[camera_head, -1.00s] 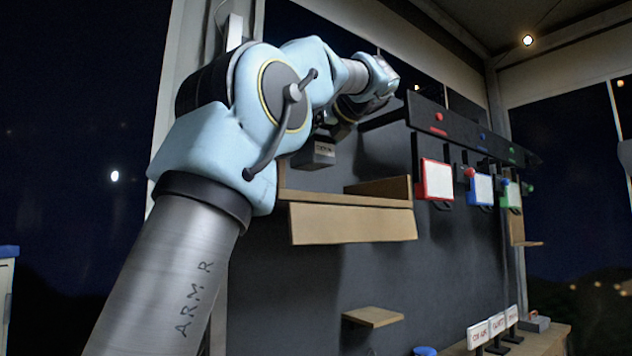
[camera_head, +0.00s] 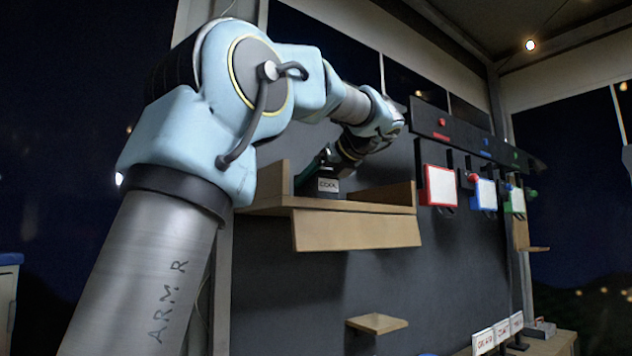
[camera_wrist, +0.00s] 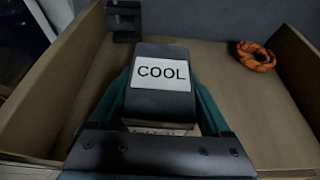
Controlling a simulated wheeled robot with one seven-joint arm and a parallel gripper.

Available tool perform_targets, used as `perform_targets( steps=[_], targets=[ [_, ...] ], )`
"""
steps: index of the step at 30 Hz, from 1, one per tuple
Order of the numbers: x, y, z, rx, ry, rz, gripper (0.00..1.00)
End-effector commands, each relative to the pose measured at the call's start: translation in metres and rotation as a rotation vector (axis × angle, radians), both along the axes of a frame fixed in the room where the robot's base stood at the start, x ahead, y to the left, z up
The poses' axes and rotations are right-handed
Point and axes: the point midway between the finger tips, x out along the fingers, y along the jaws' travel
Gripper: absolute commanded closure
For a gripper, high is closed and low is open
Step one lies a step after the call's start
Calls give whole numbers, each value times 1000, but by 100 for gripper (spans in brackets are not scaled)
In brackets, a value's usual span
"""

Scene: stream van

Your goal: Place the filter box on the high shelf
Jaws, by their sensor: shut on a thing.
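The filter box (camera_head: 329,187) is a small dark box with a white label; in the wrist view (camera_wrist: 163,101) the label reads COOL. My gripper (camera_head: 332,170) is shut on it, with teal fingers along both its sides in the wrist view (camera_wrist: 163,95). The box is upright over the high shelf (camera_head: 355,231), a wooden tray with side walls and a front board. It is inside the shelf's left part, behind the front edge. I cannot tell whether its underside touches the shelf floor.
An orange rope coil (camera_wrist: 256,57) lies at the shelf's back right. A black bracket-like object (camera_wrist: 124,20) stands at its back left. A small wooden ledge (camera_head: 377,323) is below; framed coloured panels (camera_head: 440,186) hang to the right.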

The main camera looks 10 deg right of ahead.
Motion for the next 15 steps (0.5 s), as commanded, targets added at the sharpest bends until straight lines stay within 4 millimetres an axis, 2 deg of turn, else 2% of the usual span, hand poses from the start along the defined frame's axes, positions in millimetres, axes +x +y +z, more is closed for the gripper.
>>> perform_targets(
  steps=[1,2,6,15],
  targets=[
    [0,0,-2,0,-1,0,88],
    [0,0,-3,1,0,0,17],
    [0,0,-2,0,0,0,1],
    [0,0,2,0,0,0,0]
  ],
)
